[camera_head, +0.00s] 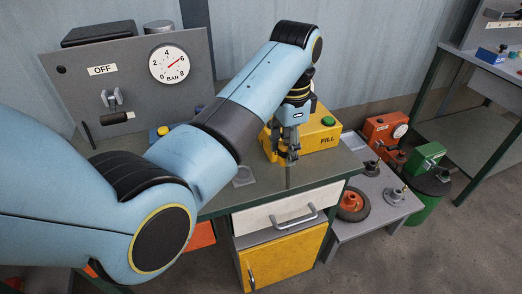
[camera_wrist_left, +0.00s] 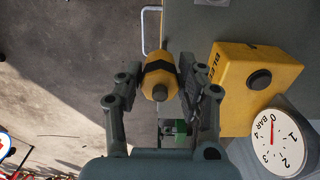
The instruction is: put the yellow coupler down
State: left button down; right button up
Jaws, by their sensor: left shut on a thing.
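My left gripper (camera_head: 287,152) points down near the front of the green-topped bench (camera_head: 316,173), beside the yellow FILL box. In the left wrist view my left gripper (camera_wrist_left: 160,85) is shut on the yellow coupler (camera_wrist_left: 159,80), which has a black band around it. The coupler lies between the two fingertips, its rounded end toward the wrist camera. In the head view the coupler cannot be made out among the dark fingers. Whether it touches the bench is unclear. My right gripper is in neither view.
The yellow FILL box (camera_head: 323,136) with a green button stands close to the gripper. A grey panel (camera_head: 130,85) with a pressure gauge (camera_head: 169,63) stands behind my arm. A low grey table (camera_head: 372,212) holds a wheel (camera_head: 352,204) and metal fittings. The wrist view shows a yellow BLEED box (camera_wrist_left: 240,110).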

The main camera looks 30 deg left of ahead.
pick_arm(q)
jog(key=shift+w+r, duration=0.15)
jog(key=shift+r, duration=0.45)
jog(key=shift+a+p, duration=0.2)
jog(key=shift+p, duration=0.1)
jog(key=a+f, duration=0.4)
jog(key=a, duration=0.2)
send_near(243, 176)
jog(key=shift+d+p, duration=0.25)
jog(key=shift+p, duration=0.1)
jog(key=shift+a+f, duration=0.2)
jog(key=shift+a, duration=0.05)
jog(key=shift+a+f, duration=0.1)
jog(key=shift+f, duration=0.25)
notch_tip(243, 176, down, 3)
jog(key=shift+r, duration=0.2)
jog(key=shift+f, duration=0.35)
jog(key=shift+f+b, duration=0.45)
jog(key=shift+f, duration=0.2)
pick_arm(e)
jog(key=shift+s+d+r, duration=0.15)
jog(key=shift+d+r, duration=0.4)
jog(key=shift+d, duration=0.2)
